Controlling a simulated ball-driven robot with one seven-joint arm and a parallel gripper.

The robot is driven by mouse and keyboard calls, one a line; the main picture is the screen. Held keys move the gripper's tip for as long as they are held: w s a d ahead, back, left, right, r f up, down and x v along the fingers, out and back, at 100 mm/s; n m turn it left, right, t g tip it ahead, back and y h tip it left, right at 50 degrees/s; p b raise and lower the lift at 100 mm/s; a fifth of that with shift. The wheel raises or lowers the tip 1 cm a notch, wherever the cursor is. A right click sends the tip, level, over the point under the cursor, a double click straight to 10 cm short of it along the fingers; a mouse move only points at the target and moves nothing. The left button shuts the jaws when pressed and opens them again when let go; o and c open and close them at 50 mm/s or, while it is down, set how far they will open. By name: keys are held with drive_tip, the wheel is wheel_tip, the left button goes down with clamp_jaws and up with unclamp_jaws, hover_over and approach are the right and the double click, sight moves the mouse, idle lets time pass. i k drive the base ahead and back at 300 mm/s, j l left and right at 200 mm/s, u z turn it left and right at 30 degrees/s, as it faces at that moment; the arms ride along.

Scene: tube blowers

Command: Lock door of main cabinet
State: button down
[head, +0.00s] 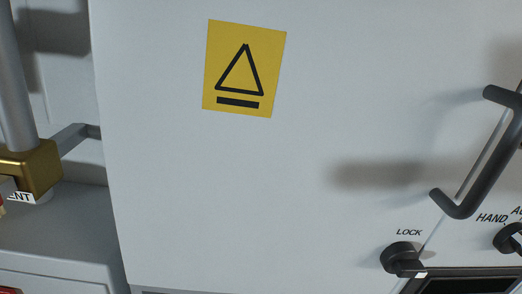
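The main cabinet door (220,190) is a large pale panel that fills most of the head view. A yellow sign (244,68) with a black triangle and bar is on its upper part. A black knob (402,258) under the word LOCK is at the lower right; its pointer end is toward the lower right. A dark bar handle (486,160) is above and right of the knob, cut by the right edge. The door looks flush, but I cannot tell whether it is fully closed. My gripper is not in view.
Another black knob (510,238), labelled HAND, is at the right edge. A dark-framed panel (465,282) is at the bottom right. On the left are a grey pipe (14,85), a brass fitting (33,168) and a grey ledge (55,225).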

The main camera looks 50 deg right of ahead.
sight(400, 259)
drive_tip(key=k+l+z, duration=0.1)
drive_tip(key=k+z, duration=0.2)
drive_tip(key=z, duration=0.15)
drive_tip(key=k+l+z, duration=0.2)
drive_tip(key=z, duration=0.25)
drive_tip(key=k, duration=0.05)
